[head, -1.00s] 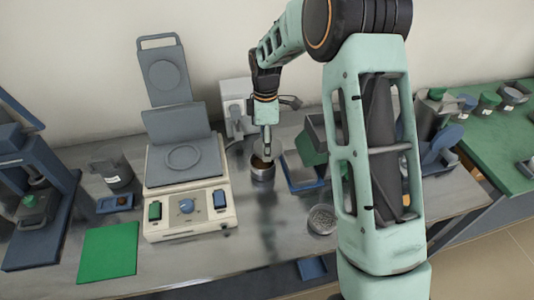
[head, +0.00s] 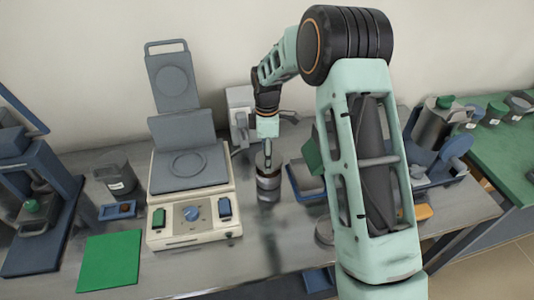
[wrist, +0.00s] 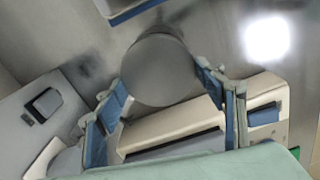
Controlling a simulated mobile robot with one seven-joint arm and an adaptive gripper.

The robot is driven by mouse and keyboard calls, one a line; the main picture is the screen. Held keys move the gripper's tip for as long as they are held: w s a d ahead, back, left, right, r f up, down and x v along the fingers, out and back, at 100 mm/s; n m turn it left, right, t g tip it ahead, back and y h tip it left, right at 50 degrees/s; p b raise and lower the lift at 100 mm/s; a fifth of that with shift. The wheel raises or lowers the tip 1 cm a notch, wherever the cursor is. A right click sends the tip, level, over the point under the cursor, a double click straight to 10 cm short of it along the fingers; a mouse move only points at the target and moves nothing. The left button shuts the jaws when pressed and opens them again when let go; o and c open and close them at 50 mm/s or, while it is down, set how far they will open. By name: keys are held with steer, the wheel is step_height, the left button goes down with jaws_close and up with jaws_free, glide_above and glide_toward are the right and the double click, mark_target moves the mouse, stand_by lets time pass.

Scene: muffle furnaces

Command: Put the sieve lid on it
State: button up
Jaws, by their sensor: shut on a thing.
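My gripper (head: 268,150) points down near the middle of the bench and is shut on the round grey lid (wrist: 157,70). In the wrist view its blue-padded fingers (wrist: 163,90) stand on either side of the lid. In the head view the sieve (head: 268,188), a short metal cylinder, stands upright on the bench right below the gripper. The lid and fingers hide the sieve's top. I cannot tell whether the lid touches the rim or hangs just above it.
A cream balance-like device (head: 192,215) with a raised grey cover stands left of the sieve. A blue tray (head: 305,185) lies to the right, partly behind my arm. A green mat (head: 110,262) lies at front left. The bench in front of the sieve is clear.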

steer(key=shift+f, duration=0.4)
steer(key=shift+f+b, duration=0.85)
steer(key=shift+f, duration=0.15)
stand_by(0.8)
steer(key=o, duration=1.7)
steer(key=shift+r+p, duration=2.15)
steer(key=shift+r, duration=1.4)
